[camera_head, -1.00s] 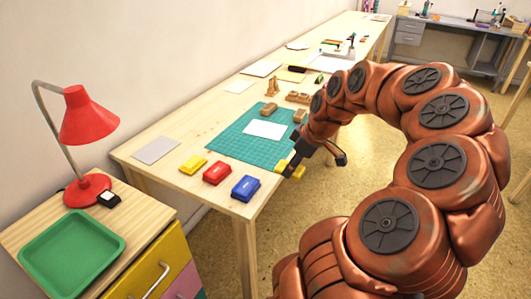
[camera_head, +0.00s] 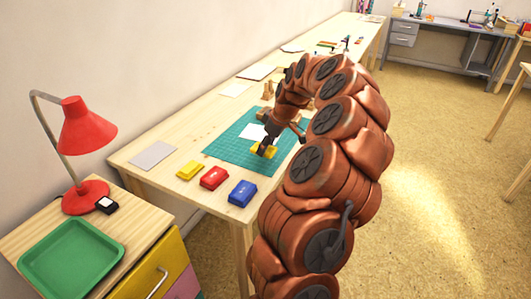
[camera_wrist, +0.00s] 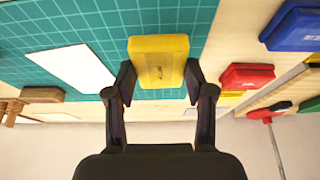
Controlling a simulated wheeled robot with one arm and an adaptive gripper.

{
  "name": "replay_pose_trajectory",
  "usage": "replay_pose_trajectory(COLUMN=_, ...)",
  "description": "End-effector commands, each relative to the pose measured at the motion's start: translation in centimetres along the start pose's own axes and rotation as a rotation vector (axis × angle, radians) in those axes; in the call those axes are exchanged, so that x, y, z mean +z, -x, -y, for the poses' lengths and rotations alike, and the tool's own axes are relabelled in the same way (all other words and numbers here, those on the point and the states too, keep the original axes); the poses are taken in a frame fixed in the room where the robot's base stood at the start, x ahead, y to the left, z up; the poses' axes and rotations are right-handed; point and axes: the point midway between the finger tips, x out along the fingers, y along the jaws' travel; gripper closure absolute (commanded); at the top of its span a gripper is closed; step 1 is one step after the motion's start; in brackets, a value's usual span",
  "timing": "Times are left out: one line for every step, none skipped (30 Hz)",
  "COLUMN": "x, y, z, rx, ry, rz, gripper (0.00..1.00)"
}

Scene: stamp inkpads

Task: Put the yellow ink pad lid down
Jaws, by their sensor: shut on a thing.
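The yellow ink pad lid (camera_wrist: 158,60) is between the fingers of my gripper (camera_wrist: 158,85) in the wrist view. In the head view my gripper (camera_head: 265,145) holds the lid (camera_head: 264,151) over the green cutting mat (camera_head: 228,150). I cannot tell whether the lid touches the mat. The yellow ink pad (camera_head: 190,170) sits on the wooden table at the left end of a row. The arm hides part of the mat.
A red ink pad (camera_head: 214,178) and a blue ink pad (camera_head: 242,193) stand right of the yellow one. A white paper (camera_head: 252,132) lies on the mat. A grey sheet (camera_head: 153,155) lies at the table's left. The mat's front part is clear.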

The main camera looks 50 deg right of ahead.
Motion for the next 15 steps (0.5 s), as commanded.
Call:
replay_pose_trajectory(x=-0.2, y=-0.1, z=-0.1, rx=-0.001, ry=0.001, rz=0.001, gripper=0.65)
replay_pose_trajectory(x=-0.2, y=-0.2, z=-0.1, rx=-0.001, ry=0.001, rz=0.001, gripper=0.65)
replay_pose_trajectory(x=-0.2, y=-0.3, z=-0.1, rx=-0.001, ry=0.001, rz=0.001, gripper=0.65)
replay_pose_trajectory(x=-0.1, y=-0.4, z=-0.1, rx=-0.002, ry=0.001, rz=0.001, gripper=0.65)
replay_pose_trajectory(x=-0.1, y=-0.6, z=-0.1, rx=-0.001, ry=0.001, rz=0.001, gripper=0.65)
replay_pose_trajectory(x=0.1, y=-0.9, z=-0.2, rx=-0.001, ry=0.001, rz=0.001, gripper=0.65)
replay_pose_trajectory(x=0.2, y=-1.2, z=-0.2, rx=-0.001, ry=0.0, rz=0.001, gripper=0.65)
replay_pose_trajectory(x=0.4, y=-1.6, z=-0.1, rx=-0.002, ry=0.0, rz=0.001, gripper=0.65)
replay_pose_trajectory(x=0.6, y=-2.1, z=-0.1, rx=-0.004, ry=0.0, rz=0.002, gripper=0.65)
replay_pose_trajectory(x=0.8, y=-2.5, z=0.0, rx=-0.006, ry=0.0, rz=0.003, gripper=0.65)
replay_pose_trajectory(x=0.9, y=-2.9, z=0.0, rx=-0.007, ry=0.0, rz=0.003, gripper=0.65)
replay_pose_trajectory(x=1.1, y=-3.3, z=0.0, rx=-0.007, ry=0.0, rz=0.003, gripper=0.65)
replay_pose_trajectory(x=1.1, y=-3.4, z=0.0, rx=-0.006, ry=0.0, rz=0.002, gripper=0.65)
replay_pose_trajectory(x=1.2, y=-3.5, z=0.0, rx=-0.005, ry=0.001, rz=0.002, gripper=0.65)
replay_pose_trajectory(x=1.2, y=-3.6, z=-0.1, rx=-0.003, ry=0.001, rz=0.001, gripper=0.65)
